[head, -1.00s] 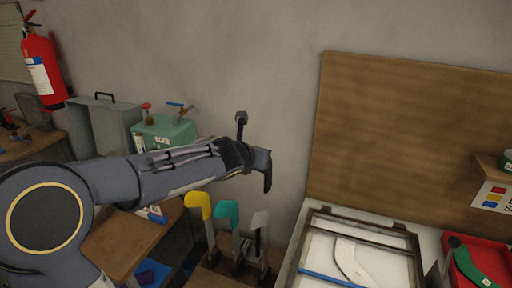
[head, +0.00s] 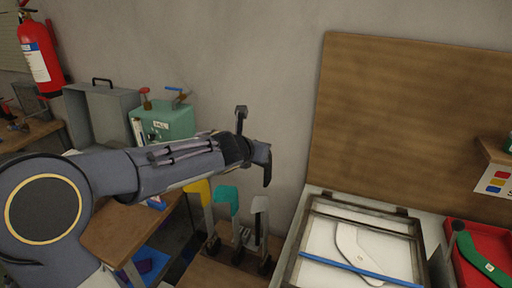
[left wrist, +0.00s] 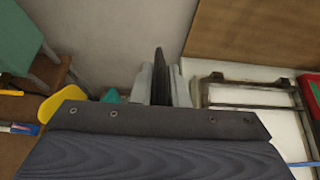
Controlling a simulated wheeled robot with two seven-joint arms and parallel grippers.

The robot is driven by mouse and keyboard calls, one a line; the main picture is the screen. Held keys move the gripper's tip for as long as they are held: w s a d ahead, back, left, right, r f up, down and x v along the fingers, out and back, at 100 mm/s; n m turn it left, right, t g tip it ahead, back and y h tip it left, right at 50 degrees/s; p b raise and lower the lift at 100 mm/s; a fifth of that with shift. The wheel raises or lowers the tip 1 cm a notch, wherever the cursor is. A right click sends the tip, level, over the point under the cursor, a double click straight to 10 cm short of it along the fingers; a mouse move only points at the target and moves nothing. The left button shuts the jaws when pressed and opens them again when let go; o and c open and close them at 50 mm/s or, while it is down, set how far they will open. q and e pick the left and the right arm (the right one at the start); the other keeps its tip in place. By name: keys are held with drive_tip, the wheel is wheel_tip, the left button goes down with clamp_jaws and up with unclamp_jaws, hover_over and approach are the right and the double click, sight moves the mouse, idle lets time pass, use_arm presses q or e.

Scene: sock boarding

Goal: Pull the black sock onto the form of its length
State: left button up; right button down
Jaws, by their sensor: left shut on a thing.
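My left gripper (head: 266,177) reaches in from the left and hangs in the air in front of the wall, above and right of the upright forms. It is shut on a narrow dark thing, which looks like the black sock (left wrist: 159,72); in the left wrist view it stands between the pale fingers. Its full shape is hidden. Below stand a yellow form (head: 198,188), a teal form (head: 227,201) and a pale grey form (head: 259,205), side by side on dark stands. The yellow form also shows in the left wrist view (left wrist: 62,103). My right gripper is out of view.
At right, a framed white tray (head: 318,243) holds a white bent flat piece (head: 352,250), with a blue bar (head: 362,269) across it. A red tray (head: 466,232) holds a green piece (head: 488,266). A wooden panel (head: 410,120) stands behind. A green box (head: 165,121) is at left.

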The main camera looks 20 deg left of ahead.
use_arm(q)
drive_tip(key=shift+f+b, duration=0.35)
drive_tip(key=shift+f, duration=0.35)
idle(1.1)
drive_tip(key=shift+f, duration=0.15)
